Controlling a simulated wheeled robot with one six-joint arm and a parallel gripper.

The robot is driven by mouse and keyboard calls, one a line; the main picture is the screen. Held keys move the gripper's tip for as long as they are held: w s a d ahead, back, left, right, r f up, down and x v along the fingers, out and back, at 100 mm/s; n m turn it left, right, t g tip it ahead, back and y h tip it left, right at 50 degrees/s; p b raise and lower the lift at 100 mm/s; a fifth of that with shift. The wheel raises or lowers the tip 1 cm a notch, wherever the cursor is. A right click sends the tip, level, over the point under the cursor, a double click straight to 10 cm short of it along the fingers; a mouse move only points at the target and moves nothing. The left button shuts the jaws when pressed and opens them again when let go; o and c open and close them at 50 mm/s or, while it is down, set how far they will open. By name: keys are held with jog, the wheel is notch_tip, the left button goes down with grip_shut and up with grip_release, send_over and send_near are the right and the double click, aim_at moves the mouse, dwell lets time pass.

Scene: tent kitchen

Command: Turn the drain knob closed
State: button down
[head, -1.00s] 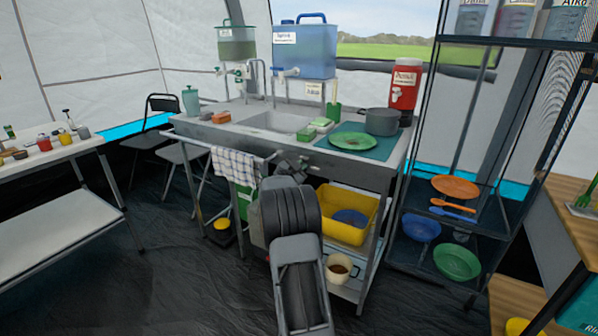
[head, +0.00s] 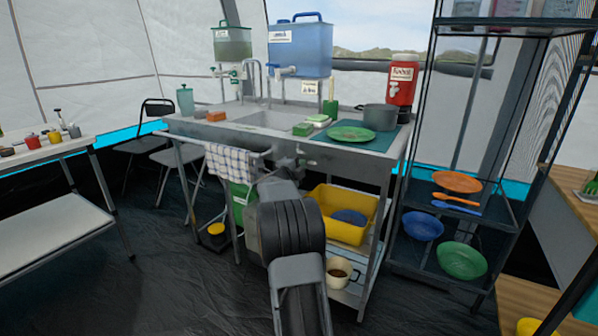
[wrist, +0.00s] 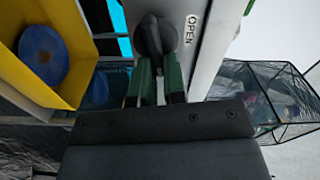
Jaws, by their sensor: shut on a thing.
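The drain knob (wrist: 152,38) is a dark round knob on the pale front panel of the sink, seen at the top middle of the wrist view. A label reading OPEN (wrist: 191,30) is just right of it. My gripper (wrist: 158,68) has its two green-edged fingers shut on the knob from below in that view. In the head view my gripper (head: 290,162) is at the front of the sink unit (head: 350,160), under its edge. The knob cannot be made out there, and my arm covers part of the sink's front.
A checked towel (head: 228,161) hangs left of my gripper. A yellow basin (head: 340,230) with a blue bowl (head: 350,217) sits below right, also near my gripper in the wrist view (wrist: 75,85). A white mug (head: 340,271) is lower. A shelf rack (head: 450,195) stands right.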

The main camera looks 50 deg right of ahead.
jog(key=shift+f+m+b, duration=0.2)
jog(key=shift+m+b, duration=0.35)
jog(key=shift+m, duration=0.35)
jog(key=c, duration=1.2)
grip_release()
jog(key=p+v, duration=0.2)
jog(key=v, duration=1.1)
jog(key=shift+a+p, duration=0.35)
jog(key=shift+p, duration=0.05)
